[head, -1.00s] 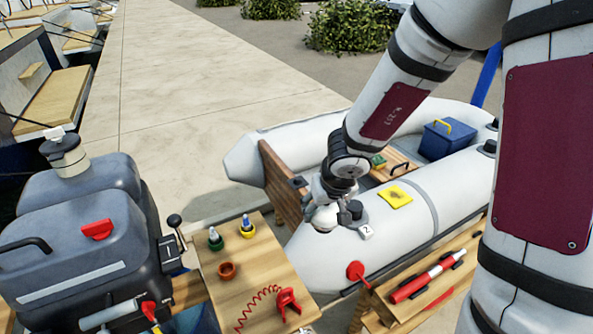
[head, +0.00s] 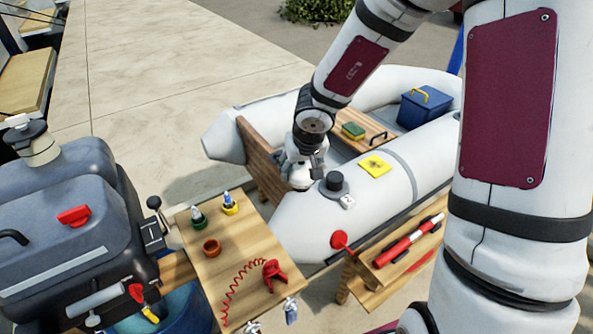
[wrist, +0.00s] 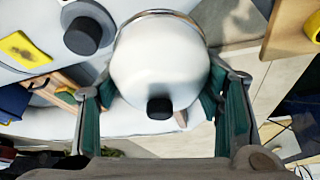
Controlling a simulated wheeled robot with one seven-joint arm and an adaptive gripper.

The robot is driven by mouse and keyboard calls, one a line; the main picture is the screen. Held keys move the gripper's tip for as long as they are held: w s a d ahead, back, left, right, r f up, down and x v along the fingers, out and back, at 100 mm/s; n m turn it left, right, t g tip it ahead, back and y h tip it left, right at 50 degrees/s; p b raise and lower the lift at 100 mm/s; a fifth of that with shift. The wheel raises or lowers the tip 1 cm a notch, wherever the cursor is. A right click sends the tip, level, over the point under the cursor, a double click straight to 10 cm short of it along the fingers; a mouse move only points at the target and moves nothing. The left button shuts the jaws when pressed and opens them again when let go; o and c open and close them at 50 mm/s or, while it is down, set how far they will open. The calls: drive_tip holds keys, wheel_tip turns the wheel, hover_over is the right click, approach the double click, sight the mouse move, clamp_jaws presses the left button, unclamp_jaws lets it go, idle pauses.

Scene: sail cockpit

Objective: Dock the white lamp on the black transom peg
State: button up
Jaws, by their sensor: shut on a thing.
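The white lamp (wrist: 158,62) is a rounded white body with a small black knob, filling the middle of the wrist view. My gripper (wrist: 160,92) is shut on it, with green-padded fingers on both sides. In the head view the lamp (head: 301,182) shows below my gripper (head: 301,165), over the near inflatable tube beside the wooden transom (head: 258,152). I cannot make out the black transom peg; my gripper and lamp cover that part of the transom. Whether the lamp touches anything beneath cannot be told.
A black round fitting (head: 334,184) stands on the tube just right of the lamp, with a yellow cloth (head: 375,167) beyond. A wooden side table (head: 235,265) holds small bottles and a red coiled cord. The grey outboard motor (head: 60,230) stands left.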

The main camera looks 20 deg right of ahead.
drive_tip(key=w+f+m+h, duration=0.15)
drive_tip(key=w+m, duration=0.25)
drive_tip(key=w, duration=1.8)
drive_tip(key=shift+f+b, duration=0.9)
drive_tip(key=shift+f, duration=1.65)
drive_tip(key=shift+p, duration=0.45)
drive_tip(key=shift+f, duration=0.6)
drive_tip(key=o, duration=0.9)
drive_tip(key=shift+o, duration=0.2)
drive_tip(key=shift+r, duration=0.1)
